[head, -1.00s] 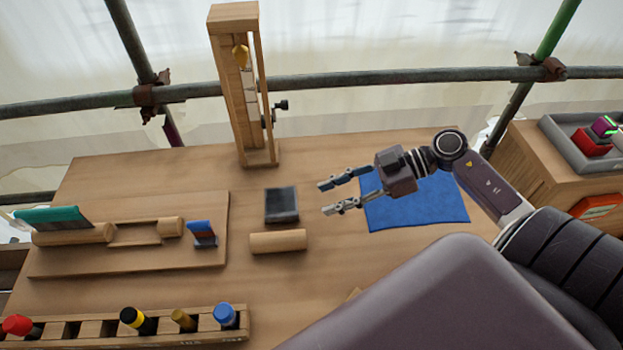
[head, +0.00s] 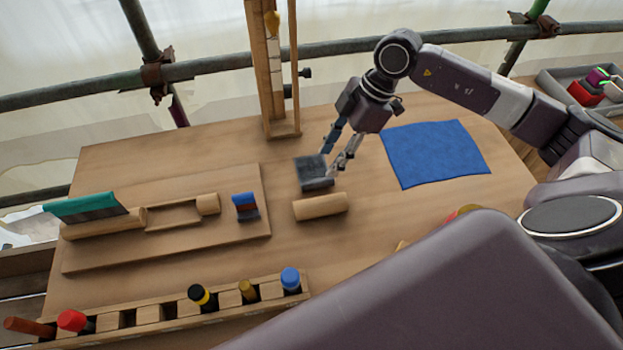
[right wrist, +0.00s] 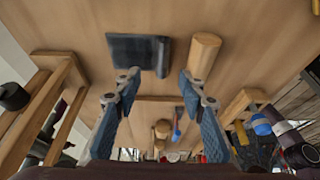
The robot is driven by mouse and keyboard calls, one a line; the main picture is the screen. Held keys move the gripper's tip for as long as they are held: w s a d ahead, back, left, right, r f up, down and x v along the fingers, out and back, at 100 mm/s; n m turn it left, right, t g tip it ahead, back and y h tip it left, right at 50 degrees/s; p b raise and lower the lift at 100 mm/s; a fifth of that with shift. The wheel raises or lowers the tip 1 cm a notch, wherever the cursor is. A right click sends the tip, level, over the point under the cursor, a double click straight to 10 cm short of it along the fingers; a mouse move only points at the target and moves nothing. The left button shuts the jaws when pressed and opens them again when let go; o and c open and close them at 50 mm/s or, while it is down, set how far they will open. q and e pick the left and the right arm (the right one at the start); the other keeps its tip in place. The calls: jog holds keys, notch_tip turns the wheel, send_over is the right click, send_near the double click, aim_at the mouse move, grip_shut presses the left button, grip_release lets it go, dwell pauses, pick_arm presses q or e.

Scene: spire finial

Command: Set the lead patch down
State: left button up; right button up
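The lead patch (head: 311,168) is a dark grey, roughly square sheet with a thicker front edge. It lies on the wooden table just behind a short wooden roller (head: 320,207). My right gripper (head: 335,158) is open at the patch's right side, pointing down, with its fingers apart. In the right wrist view, the patch (right wrist: 138,52) and the roller (right wrist: 204,50) lie beyond the spread fingertips (right wrist: 160,80), with nothing held between them. Whether a finger touches the patch is hard to tell. My left gripper is out of view.
A blue cloth (head: 435,155) lies to the right. A wooden upright frame (head: 282,133) stands behind the patch. A board (head: 100,255) with wooden pieces and a blue-and-red tool (head: 245,205) is left. A rack (head: 180,326) of several tools lines the front.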

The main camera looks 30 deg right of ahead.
aim_at(318, 181)
jog(key=shift+a+f, duration=0.1)
jog(key=shift+f, duration=0.3)
jog(key=shift+p+x, duration=0.35)
jog(key=shift+x, duration=0.55)
jog(key=p+x, duration=0.1)
jog(key=x, duration=0.3)
jog(key=shift+s+a+f, duration=0.15)
jog(key=shift+a+f, duration=0.05)
jog(key=shift+f, duration=0.25)
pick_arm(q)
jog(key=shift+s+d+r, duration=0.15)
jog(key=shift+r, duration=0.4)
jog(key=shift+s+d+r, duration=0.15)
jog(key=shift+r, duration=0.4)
pick_arm(e)
jog(key=shift+c, duration=0.6)
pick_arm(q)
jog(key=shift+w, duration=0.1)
pick_arm(e)
grip_shut()
